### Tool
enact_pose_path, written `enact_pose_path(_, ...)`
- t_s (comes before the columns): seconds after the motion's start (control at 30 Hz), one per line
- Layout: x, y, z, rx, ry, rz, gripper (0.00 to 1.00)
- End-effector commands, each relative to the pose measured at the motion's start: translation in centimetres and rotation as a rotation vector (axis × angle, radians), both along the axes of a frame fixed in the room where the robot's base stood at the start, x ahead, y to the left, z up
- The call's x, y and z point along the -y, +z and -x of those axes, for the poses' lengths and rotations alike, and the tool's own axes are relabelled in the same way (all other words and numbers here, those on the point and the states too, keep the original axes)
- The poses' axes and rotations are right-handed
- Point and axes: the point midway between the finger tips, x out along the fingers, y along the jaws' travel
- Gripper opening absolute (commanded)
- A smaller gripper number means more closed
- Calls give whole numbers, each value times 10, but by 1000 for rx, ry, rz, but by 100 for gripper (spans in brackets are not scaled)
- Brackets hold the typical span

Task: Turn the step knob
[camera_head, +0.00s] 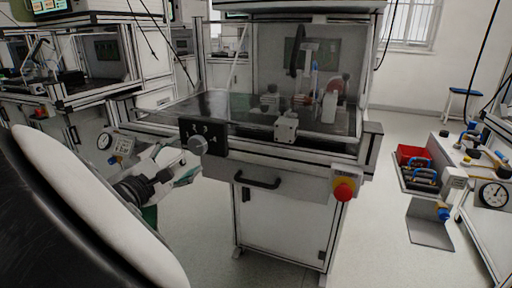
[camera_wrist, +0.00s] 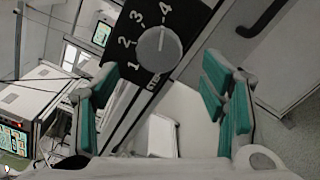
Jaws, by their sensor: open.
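The step knob (camera_head: 198,145) is a round grey dial on a black panel (camera_head: 217,131) at the left front of the workstation. In the wrist view, the knob (camera_wrist: 158,48) sits at the top centre, ringed by white figures 1 to 4. A thin light mark on it seems to point towards the 4. My gripper (camera_head: 180,172) is just left of and below the knob in the head view. In the wrist view, my gripper (camera_wrist: 160,80) is open and empty, its green-padded fingers spread to either side below the knob, apart from it.
A black drawer handle (camera_head: 257,181) is right of the panel, and a red emergency button (camera_head: 343,189) on a yellow base is farther right. Small fixtures stand on the dark worktop (camera_head: 225,105). A red bin (camera_head: 413,156) is at the right.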

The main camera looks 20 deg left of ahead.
Motion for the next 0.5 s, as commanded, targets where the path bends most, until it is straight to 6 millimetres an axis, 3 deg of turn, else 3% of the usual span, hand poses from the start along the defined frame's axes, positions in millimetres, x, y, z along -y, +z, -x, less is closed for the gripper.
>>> enact_pose_path(0.2, -4, 0, 44, 0, 2, 0, 66)
enact_pose_path(0.5, -5, 0, 70, 0, 0, -1, 66)
